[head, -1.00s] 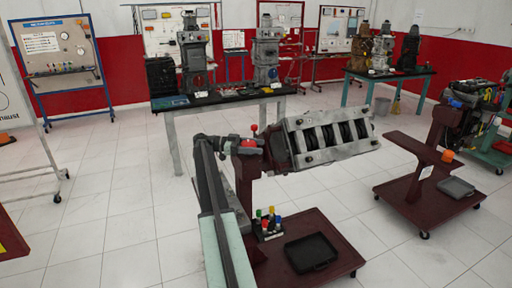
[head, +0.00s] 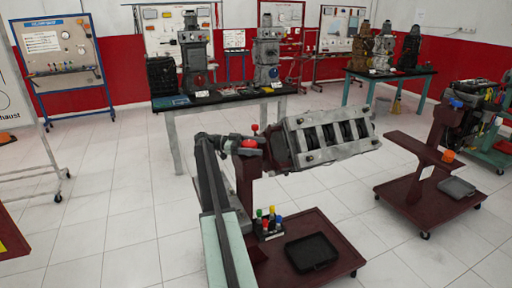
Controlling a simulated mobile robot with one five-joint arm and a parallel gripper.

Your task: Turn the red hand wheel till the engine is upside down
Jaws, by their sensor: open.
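The engine (head: 328,138) is a grey block with several dark openings along the side facing me. It is held by its left end on a dark red stand (head: 245,185) and sits slightly tilted in the picture. The red hand wheel (head: 249,143) is at the left of the stand's head, with a red knob (head: 255,128) sticking up; much of it is hidden. My gripper (head: 238,145), at the end of my arm, is open at the wheel, close to its left side. I cannot tell whether the fingers touch it.
The stand's base holds a black tray (head: 311,252) and several coloured bottles (head: 268,222). Another red stand (head: 428,190) with an engine is at the right. A workbench (head: 225,100) with engine parts stands behind.

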